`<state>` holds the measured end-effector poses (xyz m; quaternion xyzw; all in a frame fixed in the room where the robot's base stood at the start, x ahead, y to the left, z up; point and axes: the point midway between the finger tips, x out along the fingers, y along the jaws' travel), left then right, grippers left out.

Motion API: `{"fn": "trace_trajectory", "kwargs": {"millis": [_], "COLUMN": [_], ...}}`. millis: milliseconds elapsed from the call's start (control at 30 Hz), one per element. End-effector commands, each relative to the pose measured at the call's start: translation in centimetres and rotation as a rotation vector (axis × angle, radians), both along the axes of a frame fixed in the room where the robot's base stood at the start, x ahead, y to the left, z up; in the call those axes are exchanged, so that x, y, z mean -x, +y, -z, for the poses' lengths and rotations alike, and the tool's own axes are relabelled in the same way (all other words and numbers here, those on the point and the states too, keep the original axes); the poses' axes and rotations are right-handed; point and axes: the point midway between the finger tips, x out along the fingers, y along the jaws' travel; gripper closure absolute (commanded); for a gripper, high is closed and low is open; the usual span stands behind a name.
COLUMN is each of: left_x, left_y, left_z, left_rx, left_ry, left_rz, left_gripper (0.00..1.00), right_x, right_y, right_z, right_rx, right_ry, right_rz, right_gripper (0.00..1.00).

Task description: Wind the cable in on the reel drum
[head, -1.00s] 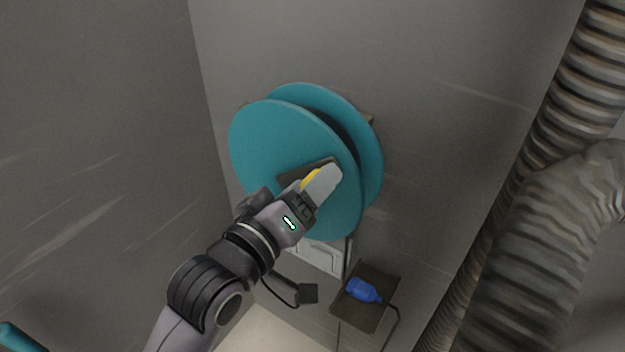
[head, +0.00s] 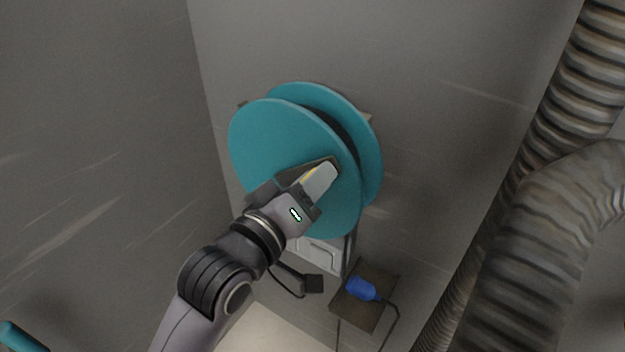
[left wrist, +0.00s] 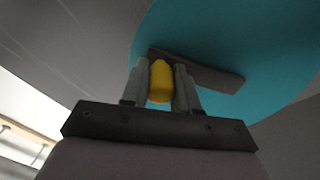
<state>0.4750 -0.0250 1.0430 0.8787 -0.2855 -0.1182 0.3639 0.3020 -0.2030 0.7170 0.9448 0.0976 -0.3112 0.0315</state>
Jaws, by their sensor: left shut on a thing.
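The teal reel drum (head: 275,140) has two round flanges and is mounted on the grey wall. It also fills the upper right of the left wrist view (left wrist: 225,40). My left gripper (head: 322,178) is in front of the near flange. In the left wrist view its fingers (left wrist: 160,82) are shut on a yellow handle (left wrist: 159,80), one on each side. The handle stands on a dark crank bar (left wrist: 208,72) across the flange. A blue plug (head: 361,288) with a dark cable (head: 396,318) lies on a small brown shelf (head: 372,315) below the drum. My right gripper is not seen.
Large ribbed ducts (head: 530,240) run down the right side. A pale panel (head: 318,254) sits on the wall just below the drum. A wall (head: 100,130) stands close on the left. A teal bar end (head: 18,338) shows at the lower left.

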Motion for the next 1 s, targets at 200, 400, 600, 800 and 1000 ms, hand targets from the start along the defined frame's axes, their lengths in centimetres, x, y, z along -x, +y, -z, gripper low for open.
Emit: {"fn": "trace_trajectory", "kwargs": {"millis": [200, 400, 600, 800, 1000], "left_x": [0.0, 0.0, -0.8, -1.9, -2.1], "left_y": [0.0, 0.0, 1.1, 2.7, 2.9], "left_z": [0.0, 0.0, -1.7, -3.1, -3.0], "left_rx": [0.001, 0.000, -0.002, -0.002, 0.000], "left_ry": [0.001, 0.000, -0.001, 0.000, 0.001], "left_rz": [0.000, 0.000, -0.002, -0.001, -0.001], "left_gripper": [0.62, 0.62, 0.62, 0.62, 0.62], "right_x": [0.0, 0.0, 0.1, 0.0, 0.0], "right_y": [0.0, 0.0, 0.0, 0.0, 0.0], "right_z": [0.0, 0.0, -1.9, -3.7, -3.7], "right_rx": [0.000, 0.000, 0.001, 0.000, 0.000], "right_ry": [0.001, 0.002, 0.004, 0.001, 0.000], "right_rz": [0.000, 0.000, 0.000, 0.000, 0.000], "right_gripper": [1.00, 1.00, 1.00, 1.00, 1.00]}}
